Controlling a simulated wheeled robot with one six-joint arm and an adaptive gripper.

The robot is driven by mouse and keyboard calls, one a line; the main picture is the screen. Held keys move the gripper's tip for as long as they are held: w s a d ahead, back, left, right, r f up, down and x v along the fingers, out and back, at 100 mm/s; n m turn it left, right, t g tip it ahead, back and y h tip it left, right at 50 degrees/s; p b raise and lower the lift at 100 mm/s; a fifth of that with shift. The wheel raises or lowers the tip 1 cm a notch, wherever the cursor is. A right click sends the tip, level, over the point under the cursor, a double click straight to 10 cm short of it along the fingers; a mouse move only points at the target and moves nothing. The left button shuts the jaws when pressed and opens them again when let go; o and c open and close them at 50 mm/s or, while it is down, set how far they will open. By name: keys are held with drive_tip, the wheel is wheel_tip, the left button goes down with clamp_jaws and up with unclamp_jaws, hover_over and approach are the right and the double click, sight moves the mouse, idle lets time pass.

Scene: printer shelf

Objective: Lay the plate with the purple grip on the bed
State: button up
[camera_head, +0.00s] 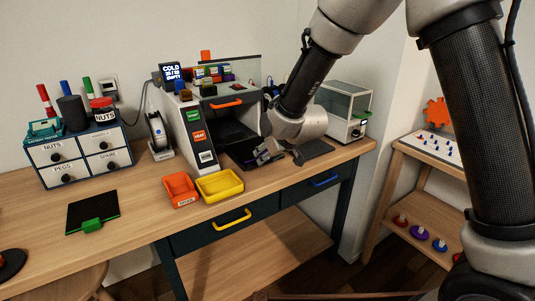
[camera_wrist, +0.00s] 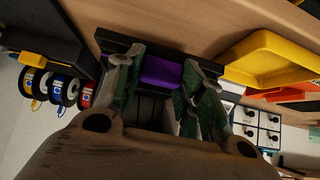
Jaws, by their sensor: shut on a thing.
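The plate with the purple grip is a dark plate; its purple grip (camera_wrist: 162,72) shows between my fingers in the wrist view. In the head view, the plate (camera_head: 236,154) is partly hidden behind my gripper (camera_head: 264,156), low at the front of the printer. My gripper (camera_wrist: 158,88) is shut on the purple grip. The printer (camera_head: 199,133) stands on the bench with a dark, open-fronted chamber (camera_head: 236,128); its bed cannot be made out. The printer's small screen (camera_head: 173,73) reads COLD, with EMPTY on its last line.
A black plate with a green grip (camera_head: 92,225) lies on the bench at left. An orange tray (camera_head: 181,189) and a yellow tray (camera_head: 219,185) sit before the printer. A dark grey pad (camera_head: 313,149) and a glass-sided box (camera_head: 345,108) stand right of my gripper.

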drive_tip(key=shift+f, duration=0.3)
drive_tip(key=o, duration=1.1)
drive_tip(key=shift+o, duration=0.2)
drive_tip(key=shift+r, duration=0.15)
drive_tip(key=v, duration=0.7)
drive_tip(key=shift+s, duration=0.15)
